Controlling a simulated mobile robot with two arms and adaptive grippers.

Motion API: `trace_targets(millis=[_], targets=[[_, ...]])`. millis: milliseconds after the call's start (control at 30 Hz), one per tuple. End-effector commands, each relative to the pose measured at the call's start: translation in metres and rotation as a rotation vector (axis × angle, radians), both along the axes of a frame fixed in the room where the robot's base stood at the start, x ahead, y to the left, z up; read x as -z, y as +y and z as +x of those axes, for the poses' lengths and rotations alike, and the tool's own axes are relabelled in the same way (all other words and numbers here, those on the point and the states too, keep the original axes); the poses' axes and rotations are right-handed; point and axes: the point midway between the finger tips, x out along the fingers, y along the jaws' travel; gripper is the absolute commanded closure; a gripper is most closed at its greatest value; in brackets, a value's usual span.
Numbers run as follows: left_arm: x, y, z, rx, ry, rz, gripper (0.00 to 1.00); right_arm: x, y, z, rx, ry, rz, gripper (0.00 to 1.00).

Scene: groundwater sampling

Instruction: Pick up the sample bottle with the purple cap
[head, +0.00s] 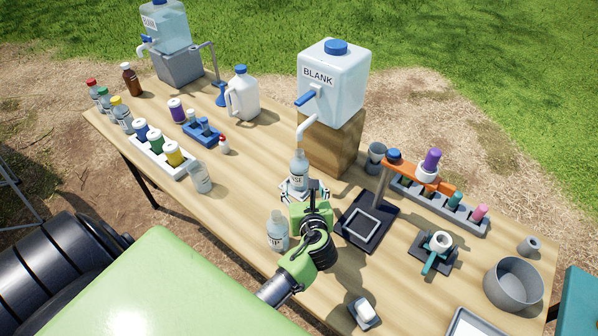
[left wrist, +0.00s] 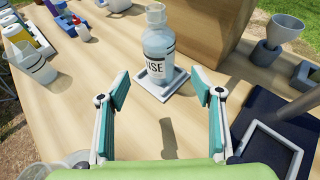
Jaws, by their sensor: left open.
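A small white and purple container (head: 177,110) stands on the left half of the table in the head view, beside a blue tray; which part is its cap is hard to tell. Another purple-topped piece (head: 431,162) sits upright in an orange holder at the right. My left gripper (head: 304,190) is open and empty over the middle of the table, far from both. In the left wrist view its spread fingers (left wrist: 160,92) point toward a clear bottle (left wrist: 158,45) marked with a partly readable "…SE" label, standing on a small white tray beyond them. My right gripper is not in view.
A white rack (head: 180,173) with blue, green and yellow containers stands at left. The BLANK jug (head: 335,85) sits on a wooden block (head: 330,142). Another bottle (head: 277,232) stands left of my gripper. A black tray (head: 367,222) lies right of it.

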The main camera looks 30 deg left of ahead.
Motion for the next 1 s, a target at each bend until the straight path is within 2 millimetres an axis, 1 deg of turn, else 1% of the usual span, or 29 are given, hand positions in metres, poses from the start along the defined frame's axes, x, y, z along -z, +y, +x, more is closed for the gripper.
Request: trace_targets(millis=[33, 100, 167, 267, 467, 533, 800, 1000], targets=[[0.003, 0.008, 0.008, -0.002, 0.001, 0.004, 0.40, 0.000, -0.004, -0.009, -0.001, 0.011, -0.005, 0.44], [0.008, 0.016, 0.018, -0.001, 0.000, 0.002, 0.40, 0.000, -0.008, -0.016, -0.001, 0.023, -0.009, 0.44], [0.012, 0.022, 0.025, -0.001, -0.001, 0.002, 0.40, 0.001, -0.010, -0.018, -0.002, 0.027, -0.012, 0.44], [0.018, 0.029, 0.034, -0.001, 0.000, 0.002, 0.40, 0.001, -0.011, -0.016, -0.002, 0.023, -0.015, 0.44], [0.022, 0.036, 0.041, -0.001, 0.000, 0.000, 0.40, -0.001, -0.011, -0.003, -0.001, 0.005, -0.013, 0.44], [0.023, 0.040, 0.047, -0.002, 0.000, 0.000, 0.40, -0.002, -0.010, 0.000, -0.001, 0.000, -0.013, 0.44], [0.037, 0.061, 0.070, -0.001, 0.000, 0.000, 0.40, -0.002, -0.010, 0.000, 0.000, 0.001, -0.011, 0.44], [0.040, 0.065, 0.075, 0.000, 0.000, 0.000, 0.40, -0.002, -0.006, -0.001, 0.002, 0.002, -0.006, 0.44]])
